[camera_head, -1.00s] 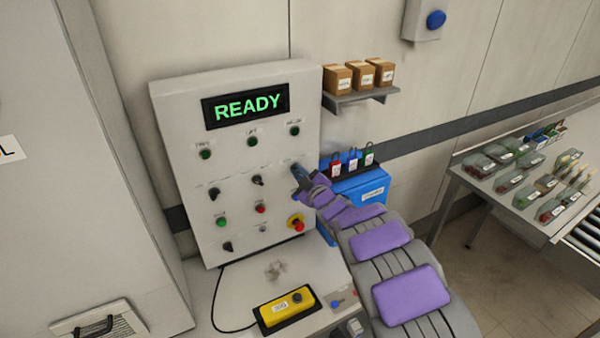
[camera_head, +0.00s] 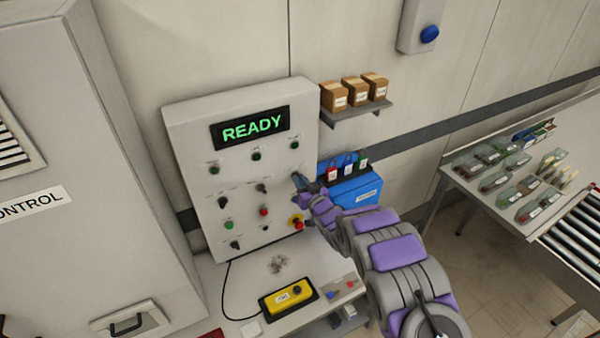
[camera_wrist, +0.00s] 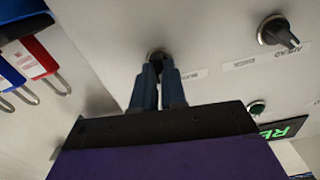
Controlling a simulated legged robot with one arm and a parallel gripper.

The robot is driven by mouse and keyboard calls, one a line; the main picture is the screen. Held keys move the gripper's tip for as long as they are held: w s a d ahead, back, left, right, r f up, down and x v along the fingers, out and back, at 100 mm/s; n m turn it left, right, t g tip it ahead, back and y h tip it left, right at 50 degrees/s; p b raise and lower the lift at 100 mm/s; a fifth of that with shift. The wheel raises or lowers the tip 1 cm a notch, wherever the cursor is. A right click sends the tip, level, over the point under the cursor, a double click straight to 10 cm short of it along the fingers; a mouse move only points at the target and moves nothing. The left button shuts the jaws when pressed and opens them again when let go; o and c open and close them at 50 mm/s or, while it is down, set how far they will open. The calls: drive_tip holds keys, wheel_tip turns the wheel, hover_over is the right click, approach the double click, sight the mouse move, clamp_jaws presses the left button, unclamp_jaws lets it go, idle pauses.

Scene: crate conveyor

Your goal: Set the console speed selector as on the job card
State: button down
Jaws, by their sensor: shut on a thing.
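The console (camera_head: 225,160) is a pale grey panel whose display (camera_head: 252,129) reads READY in green. It carries several black selector knobs, among them a middle-row knob (camera_head: 262,188) and a left knob (camera_head: 222,202). My gripper (camera_head: 298,180) is at the panel's right edge, in the row of these knobs. In the wrist view its two blue-grey fingers (camera_wrist: 158,85) are shut on a selector knob (camera_wrist: 157,54), mostly hidden between them. Another selector knob (camera_wrist: 279,33) shows beside it, with small labels too blurred to read. I cannot make out a job card.
A red emergency stop (camera_head: 297,222) sits below my gripper. A blue box (camera_head: 355,192) with padlocks stands close on the right. A yellow pendant (camera_head: 287,299) lies on the bench below. A shelf (camera_head: 355,111) holds small cartons. A parts table (camera_head: 460,180) is further right.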

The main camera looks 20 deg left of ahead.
drive_tip(key=shift+w+d+f+m+p, duration=0.1)
drive_tip(key=shift+d+m+p, duration=0.05)
drive_tip(key=shift+m+p, duration=3.4)
drive_tip(key=shift+f+m, duration=0.1)
drive_tip(key=shift+m, duration=0.15)
drive_tip(key=c, duration=1.2)
unclamp_jaws()
drive_tip(key=shift+w, duration=0.1)
drive_tip(key=shift+d, duration=0.1)
drive_tip(key=b+v, duration=0.1)
drive_tip(key=v, duration=1.6)
drive_tip(key=shift+s, duration=0.25)
